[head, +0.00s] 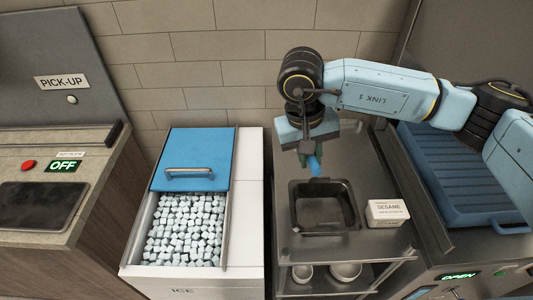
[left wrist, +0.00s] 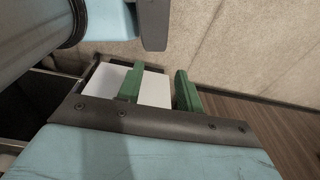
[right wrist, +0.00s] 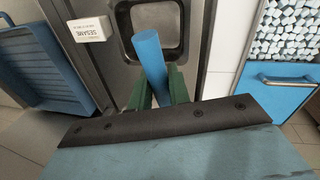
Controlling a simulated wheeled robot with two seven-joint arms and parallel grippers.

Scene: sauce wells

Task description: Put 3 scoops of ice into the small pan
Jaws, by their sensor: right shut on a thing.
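The small pan (head: 294,212) is dark and square and sits on the metal shelf in the head view. Its rim also shows in the right wrist view (right wrist: 121,22). I see no ice in the visible part of it. My right gripper (head: 308,158) is above the pan's far edge, shut on a blue scoop handle (right wrist: 150,52) that points down toward the pan. The scoop's head cannot be made out. The ice (head: 185,228) fills the open front of the white bin. My left gripper (left wrist: 160,88) shows only in the left wrist view, with its green fingers apart and empty.
The bin's blue lid (head: 195,150) covers its rear half. A white sesame box (head: 387,212) stands right of the pan. Bowls (head: 345,271) sit on the lower shelf. A blue ribbed tray (head: 455,175) is at the right. A pick-up counter (head: 90,150) is at the left.

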